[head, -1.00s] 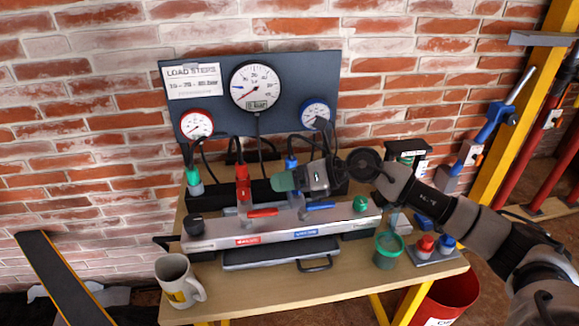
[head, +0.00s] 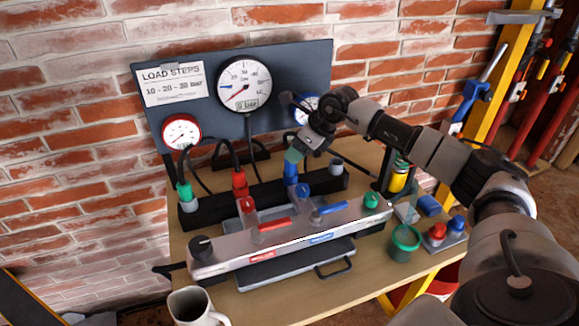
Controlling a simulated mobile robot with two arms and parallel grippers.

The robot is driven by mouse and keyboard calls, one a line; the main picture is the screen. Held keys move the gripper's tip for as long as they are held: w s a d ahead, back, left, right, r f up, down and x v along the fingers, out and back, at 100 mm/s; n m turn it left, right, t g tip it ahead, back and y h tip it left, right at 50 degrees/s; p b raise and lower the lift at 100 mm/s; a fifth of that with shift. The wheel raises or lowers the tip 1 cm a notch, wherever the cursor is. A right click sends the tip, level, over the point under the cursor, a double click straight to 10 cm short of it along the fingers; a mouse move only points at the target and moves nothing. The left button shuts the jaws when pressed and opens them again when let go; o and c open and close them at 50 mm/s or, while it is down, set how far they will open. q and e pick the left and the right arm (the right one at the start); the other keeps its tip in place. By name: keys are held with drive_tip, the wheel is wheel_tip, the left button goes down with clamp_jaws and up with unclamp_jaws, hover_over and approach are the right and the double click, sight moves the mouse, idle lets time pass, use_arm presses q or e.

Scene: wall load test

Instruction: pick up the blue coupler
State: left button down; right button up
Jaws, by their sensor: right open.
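The blue coupler (head: 291,173) stands upright in the black holder rail (head: 262,198) behind the metal manifold, to the right of the red coupler (head: 239,182). My right gripper (head: 292,156) reaches in from the right and points down at the blue coupler's top. Its greenish fingertips are open and sit right at or just above that top. I cannot tell whether they touch it or stand around it. The gripper hides the coupler's upper end and part of its hose. My left gripper is out of view.
A green coupler (head: 184,191) stands at the rail's left end. The manifold (head: 290,237) with red and blue levers lies in front. A gauge panel (head: 285,80) stands behind. A mug (head: 193,308) and a green cup (head: 403,243) stand near the front edge.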

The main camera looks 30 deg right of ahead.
sight(291, 168)
drive_tip(key=p+x, duration=0.1)
drive_tip(key=x, duration=0.4)
drive_tip(key=shift+w+f, duration=0.2)
drive_tip(key=shift+w, duration=0.15)
drive_tip(key=shift+w+f, duration=0.2)
drive_tip(key=shift+f, duration=0.05)
drive_tip(key=shift+c, duration=1.4)
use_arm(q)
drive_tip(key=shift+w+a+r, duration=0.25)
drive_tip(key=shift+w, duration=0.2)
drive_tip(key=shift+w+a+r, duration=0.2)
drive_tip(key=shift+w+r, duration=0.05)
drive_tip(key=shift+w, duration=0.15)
use_arm(e)
drive_tip(key=c, duration=0.7)
